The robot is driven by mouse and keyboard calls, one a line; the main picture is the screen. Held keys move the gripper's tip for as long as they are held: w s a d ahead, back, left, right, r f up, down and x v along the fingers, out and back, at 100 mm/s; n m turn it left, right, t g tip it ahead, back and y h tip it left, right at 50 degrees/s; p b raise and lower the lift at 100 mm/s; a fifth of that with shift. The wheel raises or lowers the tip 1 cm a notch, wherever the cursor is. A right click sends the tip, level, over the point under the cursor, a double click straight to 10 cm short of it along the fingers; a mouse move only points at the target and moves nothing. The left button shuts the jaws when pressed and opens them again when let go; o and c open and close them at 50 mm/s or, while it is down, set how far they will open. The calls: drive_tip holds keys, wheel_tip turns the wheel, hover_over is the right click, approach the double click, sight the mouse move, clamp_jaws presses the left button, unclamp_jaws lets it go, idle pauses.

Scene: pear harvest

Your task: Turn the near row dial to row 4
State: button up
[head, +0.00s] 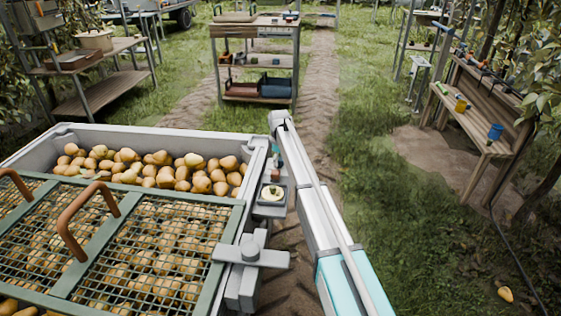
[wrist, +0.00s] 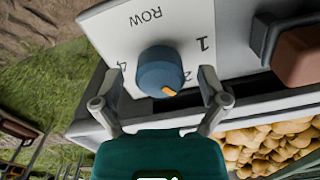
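The row dial (wrist: 160,70) is a blue knob with an orange pointer mark, on a white panel (wrist: 112,30) lettered ROW. In the wrist view the panel lettering looks rotated. The 4 (wrist: 123,66) is left of the knob and the 1 (wrist: 204,44) is to its right. The orange mark points down and slightly right, away from the 4. The label it faces is partly hidden. My gripper (wrist: 161,84) is open, with one finger on each side of the knob. I cannot tell whether the fingers touch it. In the head view I cannot make out the dial.
A bin (head: 95,130) full of pears stands left of my arm, with a green mesh lid (head: 150,240) over its near part. A small tray (head: 272,197) sits at its right edge. A cart (head: 254,30) and a wooden bench (head: 470,120) stand further off. Grass lies right.

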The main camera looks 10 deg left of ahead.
drive_tip(key=c, duration=1)
drive_tip(key=shift+d, duration=0.1)
drive_tip(key=shift+c, duration=0.2)
